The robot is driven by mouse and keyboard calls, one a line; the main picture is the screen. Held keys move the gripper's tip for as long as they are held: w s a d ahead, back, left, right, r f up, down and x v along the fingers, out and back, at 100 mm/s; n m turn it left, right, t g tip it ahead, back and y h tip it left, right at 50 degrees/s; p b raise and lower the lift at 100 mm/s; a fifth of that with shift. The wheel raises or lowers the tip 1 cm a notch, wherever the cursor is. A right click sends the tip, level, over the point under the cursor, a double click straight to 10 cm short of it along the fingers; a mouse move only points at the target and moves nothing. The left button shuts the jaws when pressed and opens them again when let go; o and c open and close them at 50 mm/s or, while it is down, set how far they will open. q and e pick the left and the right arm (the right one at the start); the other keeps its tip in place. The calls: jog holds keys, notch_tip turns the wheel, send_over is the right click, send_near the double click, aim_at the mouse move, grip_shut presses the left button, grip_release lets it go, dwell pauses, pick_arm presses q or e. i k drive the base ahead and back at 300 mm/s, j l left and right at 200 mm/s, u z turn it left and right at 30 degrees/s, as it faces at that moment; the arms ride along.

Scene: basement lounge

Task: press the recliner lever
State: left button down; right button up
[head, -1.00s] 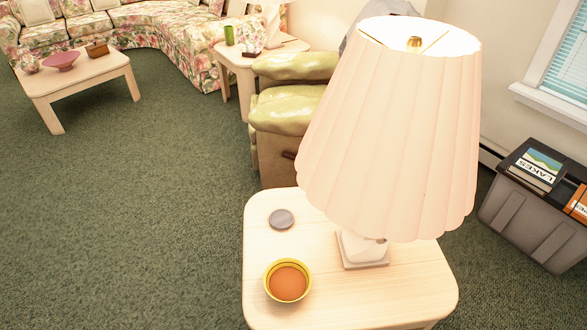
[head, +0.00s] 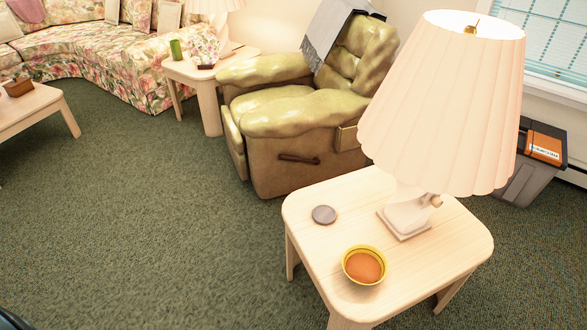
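A green leather recliner (head: 290,120) stands beyond the near side table, with its side panel facing me. The recliner lever (head: 299,159) is a dark brown handle on that panel, level and in plain sight. A grey blanket (head: 336,34) hangs over the backrest. Neither of my grippers shows in the head view, and nothing touches the lever.
The near side table (head: 325,244) holds a lamp (head: 440,100), a yellow bowl (head: 364,265) and a grey disc (head: 324,215). A grey bin (head: 528,180) stands behind it at right. A floral sofa (head: 110,50) is at the back left. Green carpet (head: 150,220) lies open left of the recliner.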

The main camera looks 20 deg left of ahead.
aim_at(298, 159)
jog(key=j+z, duration=0.2)
jog(key=j, duration=0.3)
jog(key=j+z, duration=0.15)
jog(key=j, duration=0.4)
jog(key=j+z, duration=0.2)
jog(key=j, duration=0.3)
jog(key=k+j+z, duration=0.15)
jog(key=j, duration=0.35)
jog(key=j+z, duration=0.2)
jog(key=j, duration=0.3)
jog(key=k+j+z, duration=0.2)
jog(key=j, duration=0.3)
